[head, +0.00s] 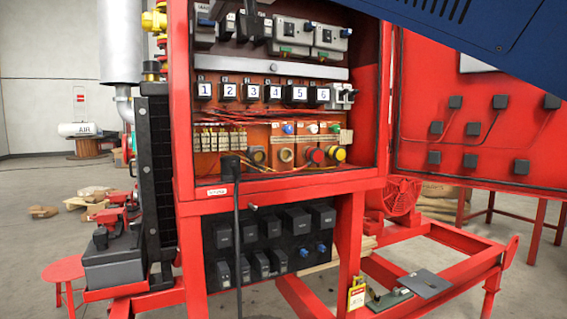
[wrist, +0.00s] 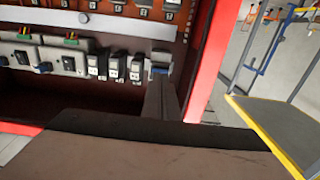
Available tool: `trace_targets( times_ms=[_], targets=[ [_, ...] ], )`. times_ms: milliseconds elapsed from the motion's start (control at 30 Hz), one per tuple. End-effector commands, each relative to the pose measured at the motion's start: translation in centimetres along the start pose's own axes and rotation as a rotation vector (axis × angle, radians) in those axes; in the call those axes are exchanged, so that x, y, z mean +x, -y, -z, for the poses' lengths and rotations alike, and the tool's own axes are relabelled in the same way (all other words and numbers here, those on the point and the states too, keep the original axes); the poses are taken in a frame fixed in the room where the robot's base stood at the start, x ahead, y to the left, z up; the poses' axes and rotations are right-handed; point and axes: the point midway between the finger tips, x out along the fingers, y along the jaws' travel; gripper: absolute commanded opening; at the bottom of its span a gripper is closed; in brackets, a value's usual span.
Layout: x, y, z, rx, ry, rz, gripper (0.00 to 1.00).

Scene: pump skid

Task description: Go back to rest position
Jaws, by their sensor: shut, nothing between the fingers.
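My gripper (wrist: 162,88) shows in the wrist view as a dark bar rising from a broad dark body along the bottom edge. Its fingers look closed together, with nothing seen between them. In that view the tip overlaps a grey switch with a blue part (wrist: 160,57) at the end of a row of switches; I cannot tell if they touch. I cannot make out my gripper in the head view. A blue panel at the top right there looks like part of my arm.
The red cabinet (head: 182,120) stands open, its door (head: 470,100) swung right. Inside are numbered switches (head: 250,92) and buttons (head: 335,153). A black cable (head: 237,230) hangs in front. A red stool (head: 63,270) stands left. In the wrist view, a yellow-edged platform (wrist: 275,122) is right.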

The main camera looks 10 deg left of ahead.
Motion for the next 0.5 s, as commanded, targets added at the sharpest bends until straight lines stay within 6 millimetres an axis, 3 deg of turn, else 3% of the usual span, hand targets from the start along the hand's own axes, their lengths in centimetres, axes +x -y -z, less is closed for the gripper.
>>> trace_targets(
  times_ms=[167, 367, 500],
  targets=[
    [-0.1, -3.6, -2.8, -0.018, 0.056, -0.044, 0.00],
    [-1.3, -11.8, -10.6, -0.052, 0.206, -0.140, 0.00],
    [-3.4, -17.3, -16.6, -0.063, 0.318, -0.204, 0.00]
  ],
)
